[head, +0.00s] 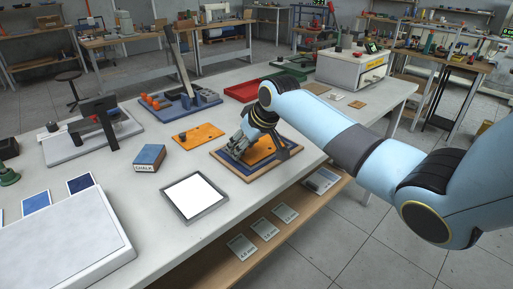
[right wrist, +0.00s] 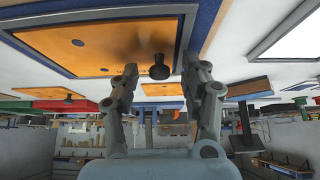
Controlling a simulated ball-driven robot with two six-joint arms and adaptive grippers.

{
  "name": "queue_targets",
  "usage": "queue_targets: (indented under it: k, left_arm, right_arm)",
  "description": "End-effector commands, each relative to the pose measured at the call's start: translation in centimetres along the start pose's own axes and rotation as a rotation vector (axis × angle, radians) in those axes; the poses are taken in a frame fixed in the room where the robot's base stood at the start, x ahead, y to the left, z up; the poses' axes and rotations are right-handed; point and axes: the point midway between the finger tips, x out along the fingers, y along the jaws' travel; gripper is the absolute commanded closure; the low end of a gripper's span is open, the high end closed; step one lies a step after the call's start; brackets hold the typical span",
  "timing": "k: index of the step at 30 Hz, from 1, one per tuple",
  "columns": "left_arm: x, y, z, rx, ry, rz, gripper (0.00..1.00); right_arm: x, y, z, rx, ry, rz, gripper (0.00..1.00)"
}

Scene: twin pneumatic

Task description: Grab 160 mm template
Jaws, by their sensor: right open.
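An orange plate (head: 264,152) with a dark knob lies in a blue and wood-coloured framed board (head: 247,179) near the table's front edge. In the right wrist view the plate (right wrist: 100,47) fills the upper left and its knob (right wrist: 159,69) shows between my fingers. My right gripper (head: 240,146) is over this plate, and in the right wrist view it (right wrist: 167,76) is open around the knob's line of sight; contact cannot be told. A second orange plate (head: 198,136) with a dark knob lies to the left. No 160 mm marking is readable on either. My left gripper is out of view.
A grey-framed white panel (head: 194,196) and a blue chalk box (head: 149,157) lie left of the board. A blue tray with blocks (head: 181,108), a red tray (head: 242,91) and a white instrument box (head: 351,69) stand behind. Cards lie on the lower shelf.

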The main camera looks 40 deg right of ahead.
Motion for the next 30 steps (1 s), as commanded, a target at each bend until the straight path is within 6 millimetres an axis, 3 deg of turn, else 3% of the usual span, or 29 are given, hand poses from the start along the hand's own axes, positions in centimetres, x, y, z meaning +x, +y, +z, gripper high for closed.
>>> queue_targets:
  k: [1, 11, 23, 30]
  left_arm:
    - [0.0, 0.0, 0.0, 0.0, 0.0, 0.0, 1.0]
    - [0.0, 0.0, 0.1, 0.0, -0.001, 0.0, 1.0]
    - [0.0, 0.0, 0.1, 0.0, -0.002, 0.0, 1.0]
    - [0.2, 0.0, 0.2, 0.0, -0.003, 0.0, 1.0]
  right_arm:
    - [0.0, 0.0, 0.0, 0.0, 0.0, 0.0, 0.58]
    - [0.0, 0.0, 0.0, 0.0, 0.0, 0.0, 1.0]
    - [-0.3, 0.1, -0.2, 0.0, 0.001, 0.001, 1.0]
    - [-2.5, 0.1, -1.8, -0.001, 0.005, 0.002, 1.0]
